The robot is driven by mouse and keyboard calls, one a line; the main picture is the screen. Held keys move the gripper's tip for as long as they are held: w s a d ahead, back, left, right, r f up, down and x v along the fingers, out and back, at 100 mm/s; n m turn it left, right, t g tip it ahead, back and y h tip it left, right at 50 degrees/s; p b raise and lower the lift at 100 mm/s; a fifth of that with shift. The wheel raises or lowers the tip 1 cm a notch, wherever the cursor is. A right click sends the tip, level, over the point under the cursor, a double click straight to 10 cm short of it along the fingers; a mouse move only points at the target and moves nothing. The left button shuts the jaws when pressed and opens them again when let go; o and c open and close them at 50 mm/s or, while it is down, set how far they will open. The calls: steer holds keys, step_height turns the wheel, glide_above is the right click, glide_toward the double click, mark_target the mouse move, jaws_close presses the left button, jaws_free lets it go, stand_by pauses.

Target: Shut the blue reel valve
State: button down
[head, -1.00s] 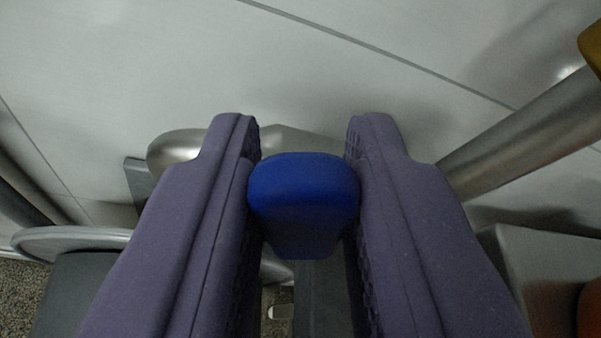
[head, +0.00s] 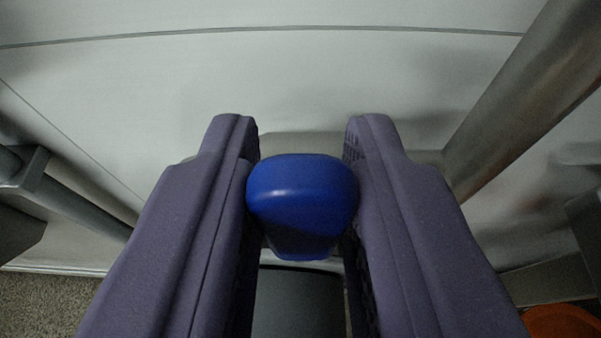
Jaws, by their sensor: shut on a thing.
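The blue valve handle (head: 302,190) sits in the middle of the head view, with its rounded end facing me. My gripper (head: 301,150) has its two purple fingers on either side of the handle and is shut on it. The fingertips reach a little past the handle. The valve body behind and below the handle is mostly hidden by the handle and the fingers; a bit of pale metal shows behind the fingertips.
A thick metal pipe (head: 520,100) slants down on the right, close to the right finger. A thinner grey pipe (head: 75,205) runs on the left. A pale panelled wall (head: 300,80) stands behind. An orange round thing (head: 562,322) is at lower right, and speckled floor (head: 45,298) at lower left.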

steer(key=shift+s+f, duration=0.15)
steer(key=shift+f, duration=0.1)
steer(key=c, duration=1)
jaws_free()
steer(key=shift+d, duration=0.1)
steer(key=shift+r, duration=0.1)
steer(key=shift+s+r, duration=0.15)
steer(key=p+v, duration=0.1)
steer(key=v, duration=0.6)
steer(key=shift+s+p, duration=0.1)
steer(key=shift+p, duration=0.3)
